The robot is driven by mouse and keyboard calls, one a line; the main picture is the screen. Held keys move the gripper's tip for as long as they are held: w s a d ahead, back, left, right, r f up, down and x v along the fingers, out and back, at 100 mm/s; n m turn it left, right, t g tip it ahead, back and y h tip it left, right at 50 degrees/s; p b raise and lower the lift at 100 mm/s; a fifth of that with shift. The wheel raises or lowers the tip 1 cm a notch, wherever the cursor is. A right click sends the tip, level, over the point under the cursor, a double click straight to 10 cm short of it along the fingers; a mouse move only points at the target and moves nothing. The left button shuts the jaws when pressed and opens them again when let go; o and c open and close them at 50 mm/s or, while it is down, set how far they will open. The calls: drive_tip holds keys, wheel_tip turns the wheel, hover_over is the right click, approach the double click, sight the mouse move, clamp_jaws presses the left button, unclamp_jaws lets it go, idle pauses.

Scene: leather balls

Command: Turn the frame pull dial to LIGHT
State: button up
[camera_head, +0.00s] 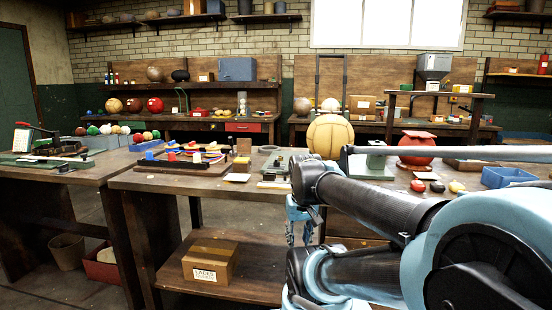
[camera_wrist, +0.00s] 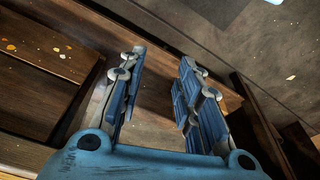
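I cannot make out a frame pull dial or a LIGHT marking in either view. A low wooden frame with red, blue and yellow pieces (camera_head: 188,159) lies on the near bench. A green device (camera_head: 372,162) stands further right on that bench, partly behind my arm. My gripper (camera_wrist: 160,65) is open in the wrist view, its two blue-padded fingers apart with nothing between them. In the head view, part of my gripper (camera_head: 298,218) shows below the bench top at its front side, largely hidden by my arm. Wooden boards lie beyond the fingers in the wrist view.
A tan ball (camera_head: 330,136) and a red ball (camera_head: 416,148) sit on the near bench. A blue tray (camera_head: 508,177) lies at its right. A cardboard box (camera_head: 210,261) sits on the lower shelf. Open floor shows at the left between the benches.

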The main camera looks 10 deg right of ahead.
drive_tip(key=w+r+m, duration=0.1)
drive_tip(key=w+r, duration=1)
drive_tip(key=r, duration=0.3)
wheel_tip(320, 180, up, 17)
drive_tip(key=m+g, duration=0.2)
drive_tip(key=m, duration=0.1)
hover_over(277, 162)
drive_tip(key=w, duration=0.3)
drive_tip(key=f, duration=1.6)
drive_tip(key=shift+s+d+f, duration=0.1)
drive_tip(key=shift+s+f, duration=0.2)
drive_tip(key=shift+c, duration=0.3)
clamp_jaws()
drive_tip(key=shift+d, duration=0.1)
